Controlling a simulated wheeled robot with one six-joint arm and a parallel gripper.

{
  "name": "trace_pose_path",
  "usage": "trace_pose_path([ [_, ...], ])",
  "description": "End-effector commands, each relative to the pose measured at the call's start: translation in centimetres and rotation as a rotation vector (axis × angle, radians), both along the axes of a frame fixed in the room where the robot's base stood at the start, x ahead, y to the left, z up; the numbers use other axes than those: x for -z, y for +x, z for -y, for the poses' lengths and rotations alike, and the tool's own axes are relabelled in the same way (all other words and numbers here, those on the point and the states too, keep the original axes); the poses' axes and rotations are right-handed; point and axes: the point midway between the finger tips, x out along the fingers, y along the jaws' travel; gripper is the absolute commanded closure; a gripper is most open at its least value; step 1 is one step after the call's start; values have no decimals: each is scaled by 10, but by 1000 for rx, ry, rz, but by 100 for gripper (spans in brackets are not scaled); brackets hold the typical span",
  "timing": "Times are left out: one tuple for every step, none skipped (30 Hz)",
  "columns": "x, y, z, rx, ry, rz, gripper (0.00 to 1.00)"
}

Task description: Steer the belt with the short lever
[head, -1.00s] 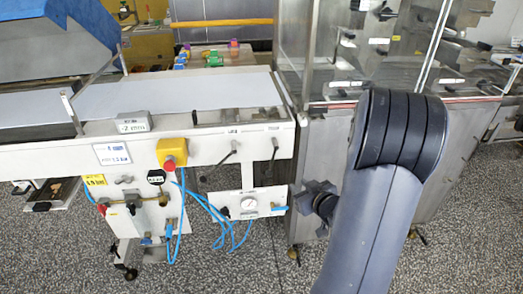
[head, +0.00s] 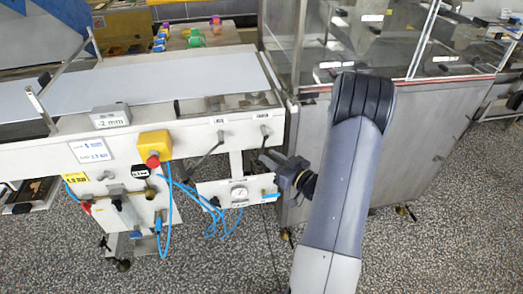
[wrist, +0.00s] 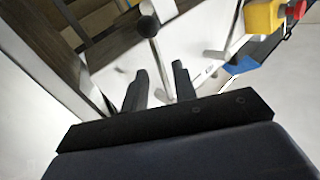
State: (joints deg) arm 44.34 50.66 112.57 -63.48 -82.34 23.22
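Two levers hang on the white front panel of the belt machine. The right lever (head: 264,138) looks shorter in the head view; the left lever (head: 206,147) slants down to the left. My gripper (head: 266,158) is just below and beside the right lever. In the wrist view my gripper (wrist: 158,85) is open, its two dark fingers apart. A lever with a black ball knob (wrist: 147,27) has its rod running down between the fingers, with gaps on both sides. I cannot tell how deep it sits. The pale belt (head: 180,80) lies above the panel.
Left of the levers are a yellow box with a red button (head: 154,147) and blue hoses (head: 168,215). A steel cabinet (head: 300,140) stands close on the right. The speckled floor in front is open.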

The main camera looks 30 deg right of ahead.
Motion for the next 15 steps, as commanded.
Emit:
trace_pose_path([
  [-1, 9, -4, -5, -1, 0, 73],
  [-1, 13, -5, -4, -1, 1, 73],
  [-1, 19, -8, -5, 0, 1, 73],
  [-1, 23, -9, -4, -1, 1, 73],
  [-1, 27, -10, -3, -1, 1, 73],
  [-1, 31, -11, -3, -1, 0, 73],
  [0, 33, -11, -2, -1, 0, 73],
  [0, 36, -12, -2, -1, 1, 73],
  [0, 38, -13, -1, -1, 0, 73],
  [0, 40, -13, -1, -1, 0, 73],
  [0, 41, -14, -1, -1, 0, 73],
  [0, 42, -14, 0, -1, 0, 73],
  [0, 42, -14, 0, -1, 0, 73],
  [0, 43, -14, 0, -1, 0, 73],
  [0, 43, -14, 0, -1, 0, 73],
])
